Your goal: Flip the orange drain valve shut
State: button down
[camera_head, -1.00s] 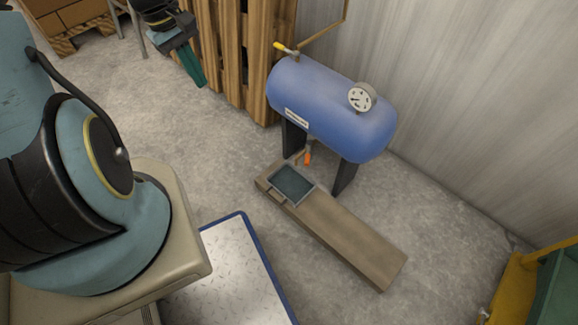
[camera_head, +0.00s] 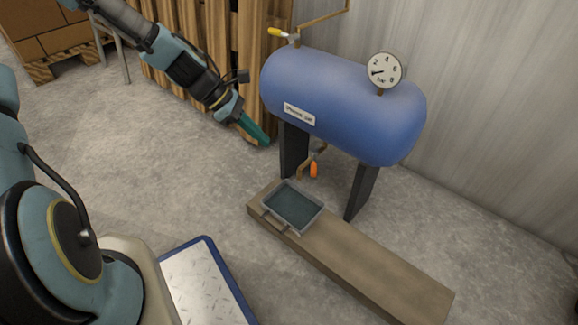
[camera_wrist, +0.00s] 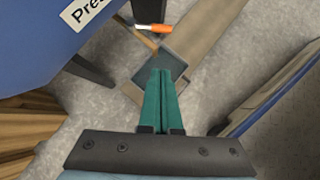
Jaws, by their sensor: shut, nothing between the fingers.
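The orange drain valve handle (camera_head: 313,170) hangs down from a brass pipe under the blue pressure tank (camera_head: 335,105). In the wrist view the orange handle (camera_wrist: 154,29) lies beyond my fingertips, near the top. My gripper (camera_head: 265,142) is at the left of the tank's left leg, with its teal fingers shut and empty. It also shows in the wrist view (camera_wrist: 160,75), with the fingers together and apart from the valve. A grey tray (camera_head: 292,206) sits below the valve on a wooden plank.
The wooden plank (camera_head: 350,255) runs along the floor in front of the tank's dark legs (camera_head: 361,190). A pressure gauge (camera_head: 384,71) and a yellow-handled valve (camera_head: 282,33) are on top of the tank. Wooden slats (camera_head: 225,50) stand behind my arm.

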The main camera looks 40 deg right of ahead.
aim_at(314, 164)
jog(key=s+d+r+b+x, duration=0.1)
jog(key=b+x, duration=0.7)
jog(key=x, duration=0.5)
jog(key=shift+s+d+r, duration=0.2)
jog(key=shift+d+r, duration=0.05)
jog(key=shift+r, duration=0.15)
jog(key=shift+r+p, duration=0.1)
jog(key=shift+p, duration=0.35)
